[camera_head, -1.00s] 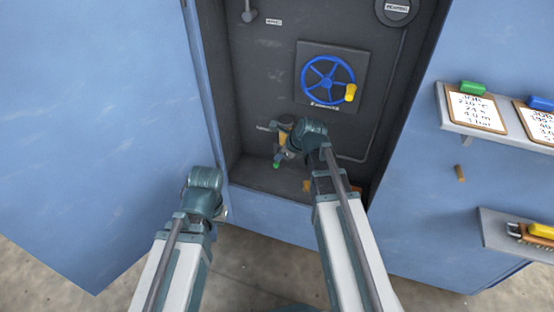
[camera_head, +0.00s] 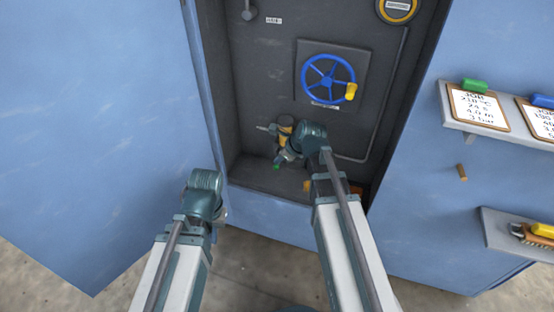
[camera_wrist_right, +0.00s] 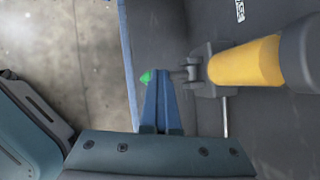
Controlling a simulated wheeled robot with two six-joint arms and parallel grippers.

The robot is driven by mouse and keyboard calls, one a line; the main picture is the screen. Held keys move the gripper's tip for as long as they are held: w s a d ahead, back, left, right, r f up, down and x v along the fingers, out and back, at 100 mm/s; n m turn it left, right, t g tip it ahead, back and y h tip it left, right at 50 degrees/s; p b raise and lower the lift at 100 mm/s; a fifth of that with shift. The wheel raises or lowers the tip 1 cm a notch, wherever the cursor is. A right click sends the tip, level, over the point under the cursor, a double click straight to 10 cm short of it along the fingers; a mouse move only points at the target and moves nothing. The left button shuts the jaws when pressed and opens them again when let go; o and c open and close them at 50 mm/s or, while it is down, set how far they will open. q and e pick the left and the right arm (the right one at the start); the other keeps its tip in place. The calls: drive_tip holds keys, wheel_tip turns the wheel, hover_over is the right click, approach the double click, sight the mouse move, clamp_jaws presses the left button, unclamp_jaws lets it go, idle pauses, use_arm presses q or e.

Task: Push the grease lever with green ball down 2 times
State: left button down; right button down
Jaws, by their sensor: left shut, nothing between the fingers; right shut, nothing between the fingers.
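The green ball (camera_head: 276,167) of the grease lever shows low in the dark recess of the press. The lever joins a yellow grease cylinder (camera_head: 285,139), which lies on its side in the right wrist view (camera_wrist_right: 246,63). My right gripper (camera_head: 282,160) is shut and empty, right at the lever end. In the right wrist view its blue fingertips (camera_wrist_right: 162,82) are together, with the green ball (camera_wrist_right: 147,77) just left of them and partly hidden. I cannot tell whether they touch. My left gripper (camera_head: 223,213) is outside the recess by the blue door; its fingers are mostly hidden.
A blue handwheel (camera_head: 328,80) with a yellow knob is above the lever. A round gauge (camera_head: 397,8) with an orange ring is at the top right. The open blue door (camera_head: 95,130) borders the recess on the left. Shelves with clipboards (camera_head: 478,108) and a brush (camera_head: 535,238) are at right.

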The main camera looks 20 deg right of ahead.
drive_tip(key=shift+s+a+f+b, duration=0.1)
drive_tip(key=shift+s+f+b, duration=0.05)
drive_tip(key=shift+f+b, duration=0.15)
drive_tip(key=shift+r, duration=0.1)
idle(0.8)
drive_tip(key=shift+w+d+r+p, duration=0.15)
drive_tip(key=shift+w+r+p, duration=0.1)
drive_tip(key=shift+r+p, duration=0.45)
drive_tip(key=shift+w+d+r+p, duration=0.15)
drive_tip(key=shift+w+r+p, duration=0.05)
drive_tip(key=shift+r+p, duration=0.45)
drive_tip(key=shift+w+d+r+p, duration=0.15)
drive_tip(key=shift+w+r+p, duration=0.1)
drive_tip(key=shift+r+p, duration=0.4)
drive_tip(key=r+p, duration=0.1)
drive_tip(key=w+r+p, duration=0.1)
drive_tip(key=r+p, duration=0.1)
drive_tip(key=d+r+p, duration=0.1)
drive_tip(key=shift+w+r+p, duration=0.2)
drive_tip(key=shift+r+p, duration=0.05)
drive_tip(key=shift+p, duration=0.1)
drive_tip(key=shift+a, duration=0.1)
